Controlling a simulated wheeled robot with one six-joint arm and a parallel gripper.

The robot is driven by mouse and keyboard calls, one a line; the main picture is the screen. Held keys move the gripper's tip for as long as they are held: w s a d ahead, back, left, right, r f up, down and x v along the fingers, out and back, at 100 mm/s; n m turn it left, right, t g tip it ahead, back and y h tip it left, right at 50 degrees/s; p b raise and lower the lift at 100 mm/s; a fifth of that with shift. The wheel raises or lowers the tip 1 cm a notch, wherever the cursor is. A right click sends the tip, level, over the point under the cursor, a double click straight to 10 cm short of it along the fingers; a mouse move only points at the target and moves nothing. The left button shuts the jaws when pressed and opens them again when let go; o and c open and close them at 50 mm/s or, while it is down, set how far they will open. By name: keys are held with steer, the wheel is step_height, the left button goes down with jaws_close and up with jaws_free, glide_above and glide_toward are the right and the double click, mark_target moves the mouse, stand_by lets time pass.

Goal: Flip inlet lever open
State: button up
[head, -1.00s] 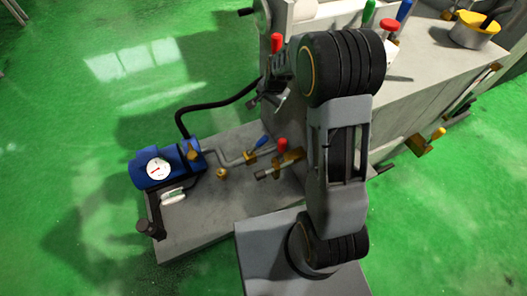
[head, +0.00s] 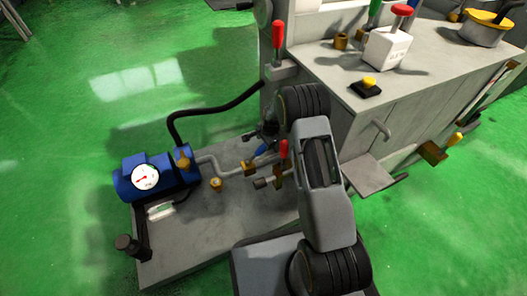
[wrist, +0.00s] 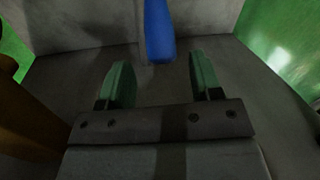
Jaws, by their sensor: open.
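A blue-handled lever (head: 264,149) stands on a brass valve (head: 249,168) in the grey pipe from the blue pump. A red-handled lever (head: 283,150) is on a second brass valve just right of it; no label shows which one is the inlet. My gripper (head: 266,134) is small and partly hidden by my arm, close to the blue lever. In the wrist view my gripper (wrist: 160,85) is open, with two green fingers apart. The blue lever (wrist: 158,32) appears beyond the fingertips, in line with the gap and not gripped. Its valve is not visible there.
The blue pump (head: 155,173) with a white gauge (head: 145,177) sits left on the grey base plate (head: 215,230). A black hose (head: 210,112) arches behind the pipe. The machine body (head: 375,115) is close on the right. A brown part (wrist: 22,115) fills the wrist view's left edge.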

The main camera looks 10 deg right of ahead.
mark_target(264, 146)
steer(key=shift+b+x, duration=1.15)
steer(key=shift+x, duration=1.95)
jaws_close()
